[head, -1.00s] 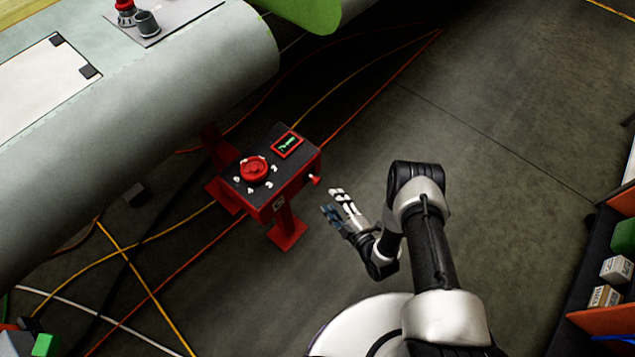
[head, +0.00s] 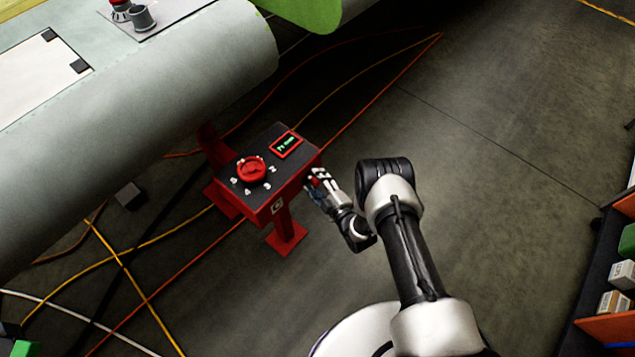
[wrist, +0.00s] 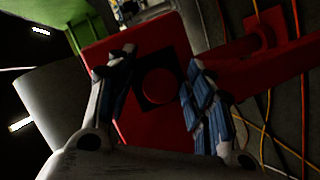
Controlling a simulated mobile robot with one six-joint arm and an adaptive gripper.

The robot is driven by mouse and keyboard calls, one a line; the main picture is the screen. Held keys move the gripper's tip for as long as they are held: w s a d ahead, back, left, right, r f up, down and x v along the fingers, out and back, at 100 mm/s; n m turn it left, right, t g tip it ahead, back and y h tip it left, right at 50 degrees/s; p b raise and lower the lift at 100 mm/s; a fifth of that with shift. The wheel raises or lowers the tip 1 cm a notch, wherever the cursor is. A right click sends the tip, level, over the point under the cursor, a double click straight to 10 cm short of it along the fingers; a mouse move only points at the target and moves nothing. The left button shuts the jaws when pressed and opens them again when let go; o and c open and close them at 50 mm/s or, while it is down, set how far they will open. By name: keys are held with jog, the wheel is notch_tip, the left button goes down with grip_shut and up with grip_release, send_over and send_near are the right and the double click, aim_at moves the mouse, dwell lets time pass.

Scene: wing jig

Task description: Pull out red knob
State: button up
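The red knob (wrist: 160,86) sits on a dark square plate on the side of the red control box (head: 268,206). In the wrist view it shows as a round red face between my two fingers. In the head view a small red part of the knob (head: 314,181) shows at my fingertips. My gripper (head: 317,184) is at the right side of the box. In the wrist view my gripper (wrist: 158,82) is open, one finger on each side of the knob with gaps. I cannot tell whether the fingertips reach past the knob's face.
The box top carries a red dial (head: 252,169) with numbers and a small green-lettered screen (head: 286,145). A large grey wing (head: 130,110) lies to the left. Cables cross the floor. A shelf with boxes (head: 621,273) stands at the right.

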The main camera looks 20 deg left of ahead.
grip_shut()
dwell(0.4)
